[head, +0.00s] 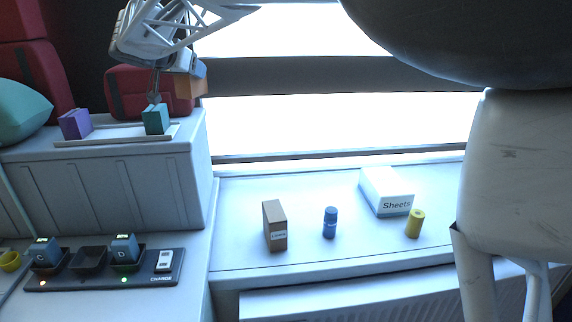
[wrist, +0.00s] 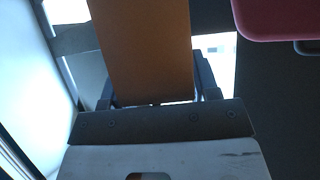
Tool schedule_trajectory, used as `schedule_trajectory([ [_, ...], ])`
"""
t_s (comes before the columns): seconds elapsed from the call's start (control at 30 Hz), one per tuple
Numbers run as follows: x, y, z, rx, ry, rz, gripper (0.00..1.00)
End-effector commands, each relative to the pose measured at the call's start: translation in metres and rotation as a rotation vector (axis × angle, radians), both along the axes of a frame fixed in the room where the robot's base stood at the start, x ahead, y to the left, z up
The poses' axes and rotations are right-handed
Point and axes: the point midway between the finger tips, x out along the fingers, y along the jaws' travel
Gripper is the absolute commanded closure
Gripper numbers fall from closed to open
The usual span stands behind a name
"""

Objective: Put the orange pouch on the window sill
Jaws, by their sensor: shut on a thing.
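The orange pouch (head: 186,86) is in my gripper (head: 197,71), held up in the air at the upper left of the head view, in front of the dark wall and window. In the wrist view the pouch (wrist: 142,50) fills the space between the fingers of my gripper (wrist: 155,98), which is shut on it. The window sill (head: 308,197) is the pale ledge below the window, to the right of and lower than the pouch in the head view. The pouch and the sill are apart.
On the sill stand a brown box (head: 275,226), a blue bottle (head: 330,223), a white Sheets box (head: 386,192) and a yellow cylinder (head: 415,223). Its left end looks clear.

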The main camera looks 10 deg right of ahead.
Motion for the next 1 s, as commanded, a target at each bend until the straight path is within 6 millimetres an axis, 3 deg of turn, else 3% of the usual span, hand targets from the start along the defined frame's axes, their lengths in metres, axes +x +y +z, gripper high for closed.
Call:
schedule_trajectory([
  [0.3, 0.051, -0.091, 0.000, -0.001, 0.000, -0.270, 0.74],
  [0.6, 0.083, -0.175, 0.000, -0.006, -0.006, -0.509, 0.74],
  [1.0, 0.100, -0.240, -0.001, -0.012, -0.014, -0.691, 0.74],
])
